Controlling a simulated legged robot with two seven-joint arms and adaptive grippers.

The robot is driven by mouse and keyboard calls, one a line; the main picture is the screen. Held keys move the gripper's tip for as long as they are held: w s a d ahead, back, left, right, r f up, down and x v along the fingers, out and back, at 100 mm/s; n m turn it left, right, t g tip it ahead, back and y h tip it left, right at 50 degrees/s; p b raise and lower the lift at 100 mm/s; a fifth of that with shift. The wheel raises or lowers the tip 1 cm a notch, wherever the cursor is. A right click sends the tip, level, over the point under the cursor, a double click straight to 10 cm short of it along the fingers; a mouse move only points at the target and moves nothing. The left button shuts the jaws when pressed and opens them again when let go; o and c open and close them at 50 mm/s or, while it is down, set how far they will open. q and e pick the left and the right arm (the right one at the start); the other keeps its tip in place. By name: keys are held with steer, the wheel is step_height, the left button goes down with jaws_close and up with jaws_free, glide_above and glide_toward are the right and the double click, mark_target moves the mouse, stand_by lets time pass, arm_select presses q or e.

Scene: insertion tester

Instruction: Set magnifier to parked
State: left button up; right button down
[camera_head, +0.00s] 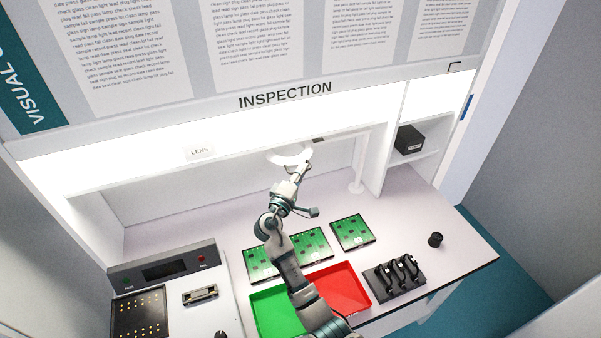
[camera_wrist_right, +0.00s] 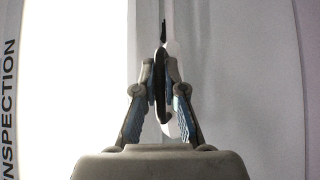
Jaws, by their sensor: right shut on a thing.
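The magnifier (camera_head: 287,153) is a white ring-shaped lens head under the front edge of the lit shelf. A white arm joins it to a white post (camera_head: 357,172) on its right. My right gripper (camera_head: 302,168) is at the near right side of the ring. In the right wrist view my right gripper (camera_wrist_right: 161,88) is shut on the magnifier's rim (camera_wrist_right: 160,76), seen edge-on as a thin dark and white piece between the fingers. My left gripper is not in view.
Green circuit boards (camera_head: 352,232) lie on the bench, with a green tray (camera_head: 270,307) and a red tray (camera_head: 345,288) in front. A tester box (camera_head: 172,268) stands left. A black rack (camera_head: 398,274) and black cup (camera_head: 435,240) stand right. A "LENS" label (camera_head: 200,151) is on the shelf edge.

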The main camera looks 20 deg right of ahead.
steer(key=shift+w+a, duration=0.1)
steer(key=c, duration=1.5)
jaws_free()
steer(key=shift+o, duration=1.3)
steer(key=shift+w+f, duration=0.15)
steer(key=shift+w, duration=0.1)
steer(key=v, duration=0.7)
steer(key=shift+s, duration=0.2)
steer(key=shift+f, duration=0.1)
